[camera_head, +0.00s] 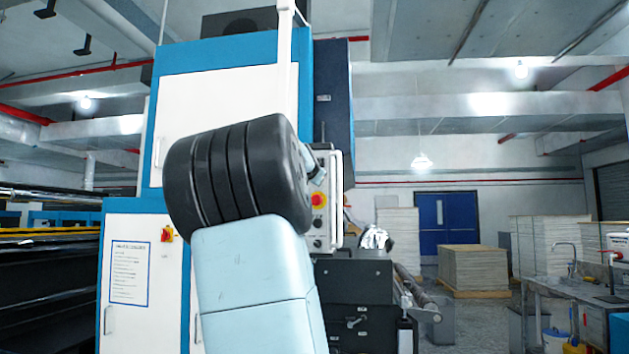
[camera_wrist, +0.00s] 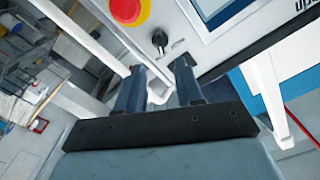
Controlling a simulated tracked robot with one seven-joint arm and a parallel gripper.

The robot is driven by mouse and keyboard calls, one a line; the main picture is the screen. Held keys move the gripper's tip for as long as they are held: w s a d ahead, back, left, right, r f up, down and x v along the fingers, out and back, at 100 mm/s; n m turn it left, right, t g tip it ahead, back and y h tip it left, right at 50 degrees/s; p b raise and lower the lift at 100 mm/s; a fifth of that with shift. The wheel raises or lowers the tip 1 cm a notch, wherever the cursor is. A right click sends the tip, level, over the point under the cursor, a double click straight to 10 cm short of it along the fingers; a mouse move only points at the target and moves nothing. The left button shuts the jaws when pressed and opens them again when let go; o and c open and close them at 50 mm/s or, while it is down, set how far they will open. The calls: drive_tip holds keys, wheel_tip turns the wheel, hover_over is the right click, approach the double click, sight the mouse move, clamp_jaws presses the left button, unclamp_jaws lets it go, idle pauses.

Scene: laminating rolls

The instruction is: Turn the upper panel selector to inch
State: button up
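The control panel (camera_head: 335,215) is a pale upright box on the right side of the blue and white machine, partly hidden by my arm. It has a red emergency button on yellow (camera_head: 318,199) and small dark knobs below it. In the wrist view a small black selector knob (camera_wrist: 160,38) sits on the panel face beside the red button (camera_wrist: 126,10). Its pointer setting is too small to read. My gripper (camera_wrist: 158,74) is open, its two dark fingers apart with the knob just beyond the tips, not between them. In the head view my arm mostly hides the gripper.
A screen with a blue border (camera_wrist: 215,12) lies right of the knob. Dark machine parts (camera_head: 355,290) and rollers stand below the panel. A sink bench (camera_head: 560,300) is at far right, with board stacks (camera_head: 472,266) behind. Open floor lies between.

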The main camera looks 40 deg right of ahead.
drive_tip(key=x, duration=0.8)
idle(1.4)
drive_tip(key=shift+w+d, duration=0.2)
drive_tip(key=shift+w, duration=0.05)
clamp_jaws()
drive_tip(key=shift+s+a+r+n, duration=0.15)
drive_tip(key=shift+n, duration=0.15)
